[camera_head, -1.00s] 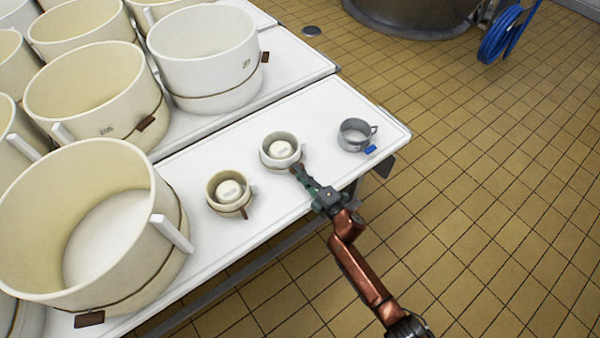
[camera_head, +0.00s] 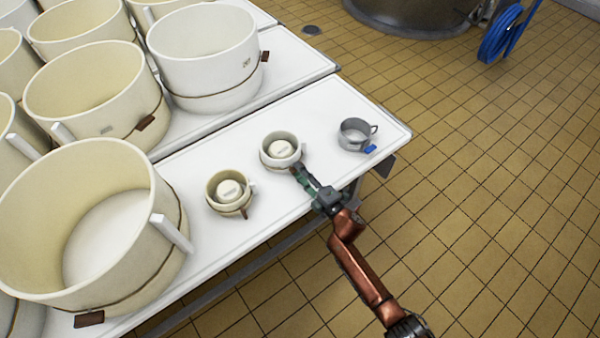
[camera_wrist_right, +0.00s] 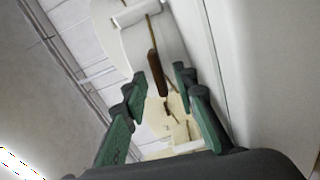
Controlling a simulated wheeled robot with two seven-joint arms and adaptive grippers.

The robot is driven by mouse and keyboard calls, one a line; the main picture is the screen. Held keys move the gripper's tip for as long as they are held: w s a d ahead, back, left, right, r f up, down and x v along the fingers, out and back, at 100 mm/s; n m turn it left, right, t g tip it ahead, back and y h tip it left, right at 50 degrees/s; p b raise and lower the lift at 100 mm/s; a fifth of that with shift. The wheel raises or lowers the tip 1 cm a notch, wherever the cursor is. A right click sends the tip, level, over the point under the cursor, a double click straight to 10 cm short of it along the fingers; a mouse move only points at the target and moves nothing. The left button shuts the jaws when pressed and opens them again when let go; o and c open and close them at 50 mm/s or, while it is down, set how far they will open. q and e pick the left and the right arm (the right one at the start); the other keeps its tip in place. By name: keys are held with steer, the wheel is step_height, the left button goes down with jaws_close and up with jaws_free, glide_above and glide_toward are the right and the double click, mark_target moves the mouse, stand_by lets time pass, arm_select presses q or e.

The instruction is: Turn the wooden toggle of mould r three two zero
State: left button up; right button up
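A small white mould (camera_head: 267,153) stands upright on the white table, with a pale disc inside it. My right gripper (camera_head: 297,170) is at its front right side and hides its toggle in the head view. In the right wrist view a brown wooden toggle (camera_wrist_right: 153,64) on a cord hangs against the white mould wall (camera_wrist_right: 134,42). The green fingers of my right gripper (camera_wrist_right: 160,78) are apart, one on either side of the toggle; I cannot tell whether they touch it. I cannot read a number on this mould. My left gripper is not in view.
A cream small mould (camera_head: 213,192) with a brown toggle (camera_head: 244,213) stands to the left. A grey cup (camera_head: 352,137) with a blue tag (camera_head: 370,149) stands to the right. Large moulds (camera_head: 85,225) fill the left. Bare table (camera_head: 322,107) lies behind the small moulds.

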steer(key=shift+s, duration=0.1)
steer(key=v, duration=1.2)
